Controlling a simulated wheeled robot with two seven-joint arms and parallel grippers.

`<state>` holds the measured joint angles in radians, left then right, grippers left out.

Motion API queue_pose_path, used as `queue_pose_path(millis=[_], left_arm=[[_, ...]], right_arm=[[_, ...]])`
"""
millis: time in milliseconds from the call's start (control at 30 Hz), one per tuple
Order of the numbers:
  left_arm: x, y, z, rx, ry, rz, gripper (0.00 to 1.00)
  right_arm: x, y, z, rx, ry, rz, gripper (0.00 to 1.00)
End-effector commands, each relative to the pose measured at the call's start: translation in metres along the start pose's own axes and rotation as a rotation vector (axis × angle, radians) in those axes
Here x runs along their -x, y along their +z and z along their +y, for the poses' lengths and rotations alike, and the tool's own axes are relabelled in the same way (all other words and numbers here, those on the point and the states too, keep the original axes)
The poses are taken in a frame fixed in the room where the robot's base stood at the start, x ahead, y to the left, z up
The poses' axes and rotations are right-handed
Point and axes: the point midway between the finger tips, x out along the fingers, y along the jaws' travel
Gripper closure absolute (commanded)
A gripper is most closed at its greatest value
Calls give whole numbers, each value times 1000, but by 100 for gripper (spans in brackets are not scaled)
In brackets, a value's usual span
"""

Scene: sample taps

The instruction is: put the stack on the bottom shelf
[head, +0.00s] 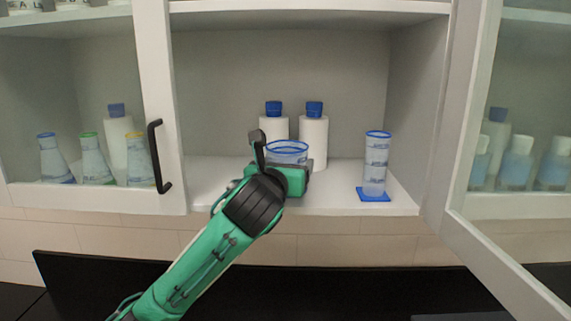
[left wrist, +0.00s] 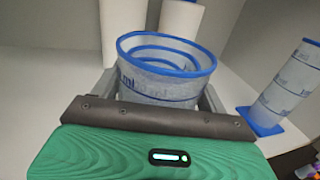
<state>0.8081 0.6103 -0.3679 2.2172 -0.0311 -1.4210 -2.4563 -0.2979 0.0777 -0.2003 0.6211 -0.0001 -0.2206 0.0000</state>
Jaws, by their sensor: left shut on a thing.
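The stack (head: 288,150) is of clear cups with blue rims, one nested inside another, and it also shows in the left wrist view (left wrist: 165,70). My left gripper (head: 287,172) is shut on it, with a finger on each side in the left wrist view (left wrist: 160,95). The stack is upright at the bottom shelf (head: 335,201) of the open cabinet bay. Its base is hidden behind the gripper, so I cannot tell whether it touches the shelf. My right gripper is not in view.
Two white bottles with blue caps (head: 313,140) stand behind the stack. A clear measuring cylinder on a blue base (head: 376,165) stands to the right. The open glass door (head: 490,130) is at right; a closed door with a black handle (head: 159,156) is at left. Shelf space between stack and cylinder is clear.

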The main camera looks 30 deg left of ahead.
Motion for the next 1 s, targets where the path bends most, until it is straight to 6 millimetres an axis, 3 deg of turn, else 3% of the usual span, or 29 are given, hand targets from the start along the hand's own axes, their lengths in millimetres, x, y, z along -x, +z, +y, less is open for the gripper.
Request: queue_pose_path(millis=[267, 300, 400, 767, 1000], left_arm=[[0, -6, 0, -1, 0, 4, 47], [0, -5, 0, 0, 0, 4, 17], [0, -5, 0, 0, -1, 4, 3], [1, -1, -1, -1, -2, 2, 3], [46, -5, -1, -3, -4, -4, 3]], right_arm=[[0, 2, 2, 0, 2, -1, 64], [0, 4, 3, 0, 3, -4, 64], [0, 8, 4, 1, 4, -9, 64], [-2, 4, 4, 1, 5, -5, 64], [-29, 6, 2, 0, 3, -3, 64]])
